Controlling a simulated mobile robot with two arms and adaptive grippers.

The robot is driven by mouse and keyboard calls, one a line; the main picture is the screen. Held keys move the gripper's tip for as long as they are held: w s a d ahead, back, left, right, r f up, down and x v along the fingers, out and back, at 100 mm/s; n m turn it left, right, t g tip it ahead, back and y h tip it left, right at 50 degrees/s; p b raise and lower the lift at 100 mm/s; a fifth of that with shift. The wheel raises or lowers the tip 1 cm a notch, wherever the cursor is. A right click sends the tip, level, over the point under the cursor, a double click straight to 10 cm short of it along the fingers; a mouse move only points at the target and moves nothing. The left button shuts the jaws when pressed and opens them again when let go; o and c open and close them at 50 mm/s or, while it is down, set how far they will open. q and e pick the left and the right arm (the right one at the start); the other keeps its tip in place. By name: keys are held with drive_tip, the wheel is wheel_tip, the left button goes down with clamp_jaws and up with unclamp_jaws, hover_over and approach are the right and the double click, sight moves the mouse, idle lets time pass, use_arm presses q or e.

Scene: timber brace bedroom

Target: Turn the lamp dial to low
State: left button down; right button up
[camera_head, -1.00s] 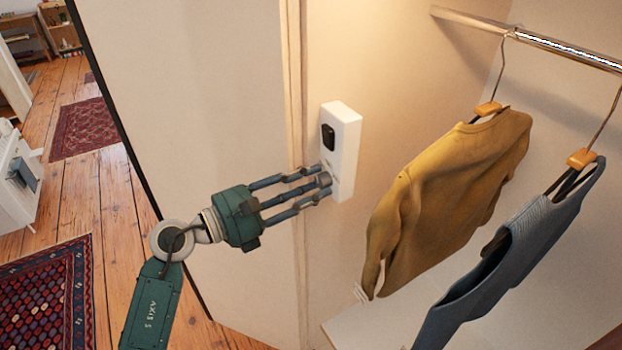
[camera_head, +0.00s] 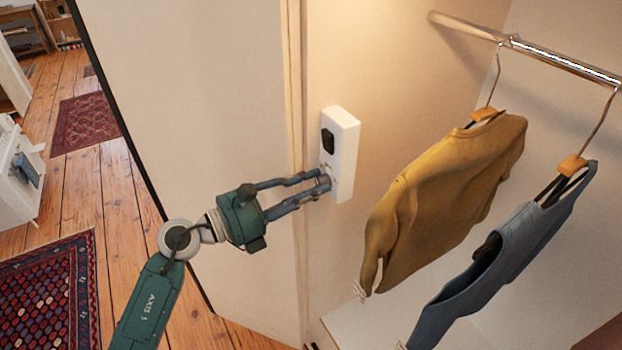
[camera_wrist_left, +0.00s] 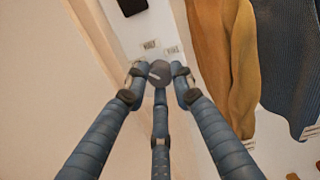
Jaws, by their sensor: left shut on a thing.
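The white lamp control box (camera_head: 345,140) is fixed to the inner wall of the wardrobe, with a black part (camera_head: 327,140) on its upper front. My left gripper (camera_head: 326,182) is at the lower half of this box. In the left wrist view its fingers (camera_wrist_left: 160,80) are closed around a round grey dial (camera_wrist_left: 159,72). Small printed labels (camera_wrist_left: 150,44) show on the white face beside the dial, too blurred to read surely. In the head view the fingers hide the dial. My right gripper is not in view.
A mustard sweater (camera_head: 440,195) and a blue-grey knit vest (camera_head: 510,255) hang from a metal rail (camera_head: 530,50) to the right of the box. A pale wardrobe panel (camera_head: 200,120) stands to the left. Patterned rugs (camera_head: 50,290) lie on the wooden floor.

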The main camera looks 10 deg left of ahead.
use_arm(q)
drive_tip(key=shift+r, duration=0.1)
drive_tip(key=c, duration=1.7)
unclamp_jaws()
drive_tip(key=shift+c, duration=0.2)
drive_tip(key=shift+a, duration=0.1)
drive_tip(key=shift+s+a, duration=0.25)
drive_tip(key=shift+a, duration=0.1)
drive_tip(key=v, duration=1.1)
drive_tip(key=shift+d, duration=0.1)
